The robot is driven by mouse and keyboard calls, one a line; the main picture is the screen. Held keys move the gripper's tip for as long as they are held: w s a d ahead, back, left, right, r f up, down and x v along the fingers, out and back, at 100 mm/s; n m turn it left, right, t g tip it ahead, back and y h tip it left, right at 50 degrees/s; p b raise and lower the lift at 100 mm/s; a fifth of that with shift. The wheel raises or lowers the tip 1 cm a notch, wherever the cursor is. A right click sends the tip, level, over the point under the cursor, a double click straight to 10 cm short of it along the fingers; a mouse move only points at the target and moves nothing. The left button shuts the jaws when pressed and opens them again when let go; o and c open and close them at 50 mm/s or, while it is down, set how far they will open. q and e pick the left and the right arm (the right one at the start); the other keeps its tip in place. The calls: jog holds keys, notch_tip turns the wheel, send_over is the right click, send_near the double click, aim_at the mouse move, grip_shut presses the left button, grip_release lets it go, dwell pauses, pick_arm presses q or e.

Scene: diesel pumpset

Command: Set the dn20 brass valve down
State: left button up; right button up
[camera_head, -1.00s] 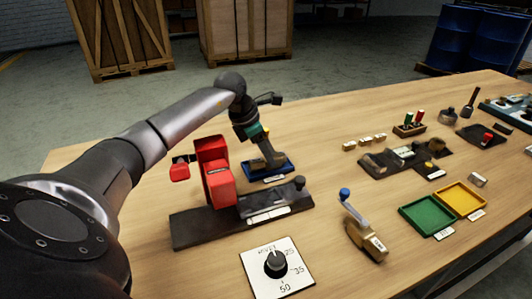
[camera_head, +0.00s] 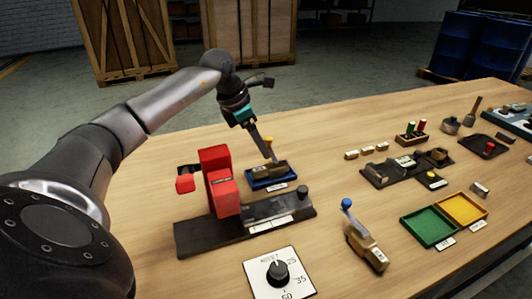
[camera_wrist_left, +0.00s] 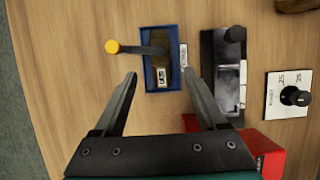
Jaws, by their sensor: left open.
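A brass valve (camera_head: 266,171) with a yellow-ended lever lies in a blue tray (camera_head: 262,186) behind the red device. In the left wrist view the valve (camera_wrist_left: 171,52) lies inside the blue tray (camera_wrist_left: 148,80), its lever reaching left past the rim. Its label is too small to read. My left gripper (camera_head: 260,148) is above the tray. In the left wrist view its fingers (camera_wrist_left: 162,76) are spread, with nothing between them, apart from the valve. A second brass valve (camera_head: 368,247) with a blue-ended lever lies front right. My right gripper is not in view.
A red device (camera_head: 218,180) on a dark base stands in front of the tray. A dial plate (camera_head: 262,270) is nearer. Green (camera_head: 428,228) and yellow (camera_head: 460,208) trays are at the right. Bare table lies between the blue tray and the small blocks (camera_head: 366,150).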

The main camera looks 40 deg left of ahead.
pick_arm(q)
jog(key=v, duration=0.4)
jog(key=shift+r, duration=0.2)
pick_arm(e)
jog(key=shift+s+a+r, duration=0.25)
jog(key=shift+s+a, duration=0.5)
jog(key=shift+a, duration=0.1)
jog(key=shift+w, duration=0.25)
